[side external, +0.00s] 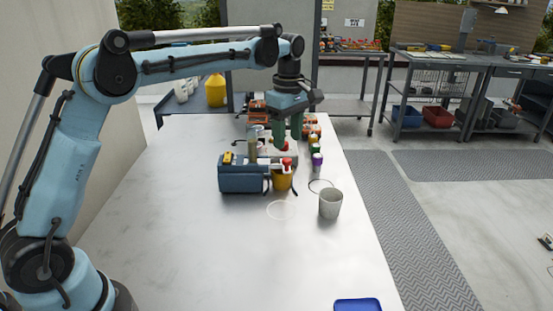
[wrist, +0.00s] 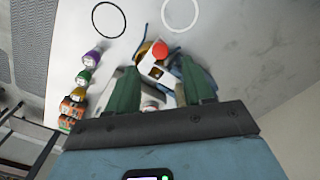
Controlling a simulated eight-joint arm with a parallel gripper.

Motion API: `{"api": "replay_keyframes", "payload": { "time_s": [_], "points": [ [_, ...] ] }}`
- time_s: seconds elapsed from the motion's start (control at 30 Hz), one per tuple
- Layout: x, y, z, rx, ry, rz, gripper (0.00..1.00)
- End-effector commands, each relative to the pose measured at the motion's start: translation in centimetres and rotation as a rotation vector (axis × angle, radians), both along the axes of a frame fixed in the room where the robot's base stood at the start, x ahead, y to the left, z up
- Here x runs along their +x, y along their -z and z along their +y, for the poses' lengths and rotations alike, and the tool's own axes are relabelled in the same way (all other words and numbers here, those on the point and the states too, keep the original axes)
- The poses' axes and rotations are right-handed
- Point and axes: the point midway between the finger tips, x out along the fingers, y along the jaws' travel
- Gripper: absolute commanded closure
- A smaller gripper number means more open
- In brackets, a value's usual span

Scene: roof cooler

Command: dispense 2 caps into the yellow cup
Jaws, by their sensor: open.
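The yellow cup (side external: 282,183) stands at the front of a blue dispenser-like box (side external: 243,179), partly under a pale arm with a red knob (side external: 287,162). In the wrist view the red knob (wrist: 160,50) shows beyond my fingertips, and the yellow cup (wrist: 144,47) is mostly hidden. My gripper (side external: 289,140) is open, pointing down above the table behind the box. In the wrist view my gripper's green fingers (wrist: 160,88) are apart with nothing held. A round item with a red top (side external: 281,146) lies below them. No loose caps can be made out.
A black ring (side external: 320,186) and a white ring (side external: 281,210) mark the table. A blue tray (side external: 358,305) is at the front; the left front table is clear.

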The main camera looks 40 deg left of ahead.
Motion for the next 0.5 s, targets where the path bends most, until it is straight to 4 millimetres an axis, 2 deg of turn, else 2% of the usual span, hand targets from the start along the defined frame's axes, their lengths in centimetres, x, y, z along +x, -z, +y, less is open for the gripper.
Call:
{"api": "replay_keyframes", "payload": {
  "time_s": [0.2,0.5],
  "points": [
    [0.0,3.5,0.0,-0.001,0.001,-0.001,0.48],
    [0.0,5.8,0.0,-0.001,0.001,-0.001,0.48]
  ]
}}
